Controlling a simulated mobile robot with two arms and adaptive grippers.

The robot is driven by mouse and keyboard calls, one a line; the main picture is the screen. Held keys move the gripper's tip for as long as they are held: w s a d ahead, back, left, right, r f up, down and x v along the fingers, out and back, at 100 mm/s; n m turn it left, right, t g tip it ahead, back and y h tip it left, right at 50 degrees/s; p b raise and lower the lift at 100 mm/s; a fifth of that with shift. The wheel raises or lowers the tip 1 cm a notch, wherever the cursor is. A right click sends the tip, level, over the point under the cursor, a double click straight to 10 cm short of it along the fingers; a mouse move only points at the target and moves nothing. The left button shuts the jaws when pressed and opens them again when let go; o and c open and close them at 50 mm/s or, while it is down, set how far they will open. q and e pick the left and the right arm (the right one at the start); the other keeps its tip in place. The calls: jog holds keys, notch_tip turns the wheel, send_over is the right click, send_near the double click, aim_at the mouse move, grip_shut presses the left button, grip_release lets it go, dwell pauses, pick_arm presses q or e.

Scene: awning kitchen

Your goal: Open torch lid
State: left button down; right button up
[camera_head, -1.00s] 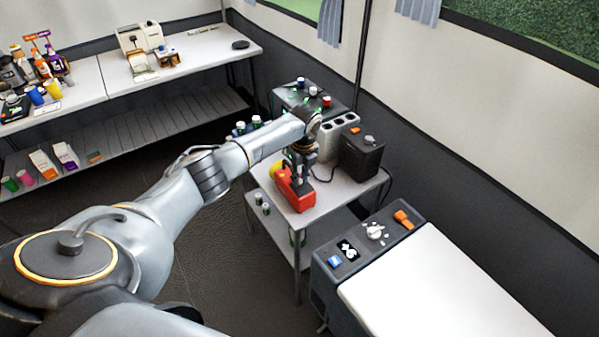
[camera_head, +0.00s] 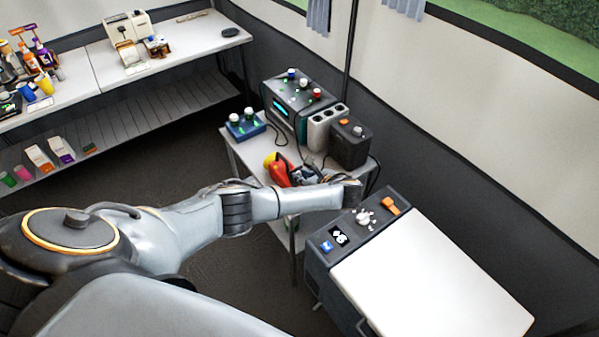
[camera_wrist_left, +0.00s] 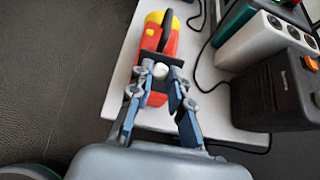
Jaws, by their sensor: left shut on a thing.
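The torch (camera_head: 281,172) is red with a yellow end and lies on the small white side table. My left gripper (camera_head: 306,177) comes in low from the front. In the left wrist view its two fingers (camera_wrist_left: 162,76) are closed around the torch's near end, with a small white round piece between them. The fingers partly hide that end, and I cannot make out the lid's position. My right gripper is not in view.
On the side table (camera_wrist_left: 116,92) a black box (camera_head: 349,146), a grey holder with round openings (camera_head: 325,128) and a green-fronted device (camera_head: 297,101) stand close behind and right of the torch. Cables lie between them. A grey-white chest (camera_head: 430,275) stands in front.

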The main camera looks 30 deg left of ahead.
pick_arm(q)
jog(key=shift+s+d+f+t+y+b, duration=0.25)
jog(key=shift+d+f+t+y+b, duration=0.25)
jog(key=shift+y+b, duration=1.05)
jog(key=shift+s+d+f+t+y+b, duration=0.2)
jog(key=shift+d+f+t+y+b, duration=0.25)
jog(key=shift+y+b, duration=1.05)
jog(key=shift+s+d+f+t+y+b, duration=0.4)
jog(key=shift+d+y+b, duration=0.35)
jog(key=shift+b, duration=1.45)
jog(key=shift+w+a+r, duration=0.1)
jog(key=shift+w+r, duration=0.05)
jog(key=c, duration=1.3)
grip_release()
jog(key=shift+o, duration=0.2)
